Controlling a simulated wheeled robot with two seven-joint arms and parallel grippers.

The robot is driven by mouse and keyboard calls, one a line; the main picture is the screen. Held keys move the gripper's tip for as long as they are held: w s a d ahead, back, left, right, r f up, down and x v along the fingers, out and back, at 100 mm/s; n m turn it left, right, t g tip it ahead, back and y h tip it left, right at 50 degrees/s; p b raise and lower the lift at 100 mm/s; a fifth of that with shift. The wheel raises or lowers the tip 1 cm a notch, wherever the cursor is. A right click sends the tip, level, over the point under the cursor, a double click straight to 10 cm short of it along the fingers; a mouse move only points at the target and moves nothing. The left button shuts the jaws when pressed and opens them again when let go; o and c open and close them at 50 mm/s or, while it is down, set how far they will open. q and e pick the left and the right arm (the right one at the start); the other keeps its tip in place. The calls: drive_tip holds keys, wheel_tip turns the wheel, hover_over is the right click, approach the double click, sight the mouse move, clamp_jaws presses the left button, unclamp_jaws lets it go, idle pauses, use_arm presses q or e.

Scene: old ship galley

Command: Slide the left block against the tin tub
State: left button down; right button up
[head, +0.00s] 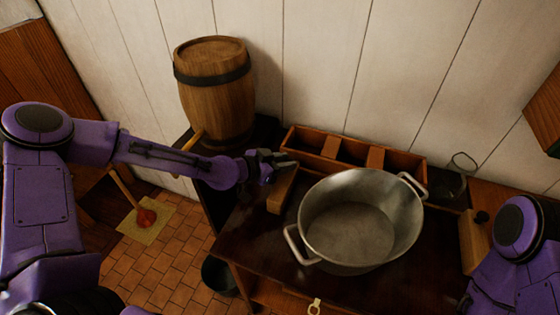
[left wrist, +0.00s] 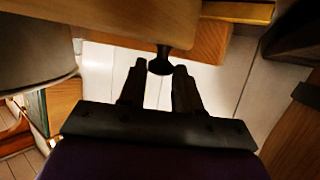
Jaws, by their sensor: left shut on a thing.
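The left block (head: 283,192) is a pale wooden block standing on the dark table, just left of the tin tub (head: 350,235). The tub is a wide grey metal basin with two handles. My left gripper (head: 283,163) is at the block's back upper end. In the left wrist view the fingers (left wrist: 160,88) are shut on the block's dark knob (left wrist: 160,62), below the wooden body (left wrist: 120,20). The tub's grey side (left wrist: 35,65) shows at the left there. I cannot tell whether block and tub touch. My right gripper is out of view; only part of that arm shows.
A second block (head: 472,243) with a black knob stands right of the tub. A wooden divided box (head: 322,160) lies behind it along the wall. A barrel (head: 215,100) stands at the back left. A glass jar (head: 447,185) is at the back right.

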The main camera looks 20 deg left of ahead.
use_arm(q)
drive_tip(key=d, duration=0.7)
drive_tip(key=shift+b, duration=0.3)
drive_tip(key=shift+s, duration=0.1)
drive_tip(key=c, duration=0.8)
unclamp_jaws()
drive_tip(key=shift+s, duration=0.1)
wheel_tip(320, 180, up, 4)
drive_tip(key=b, duration=0.1)
hover_over(278, 194)
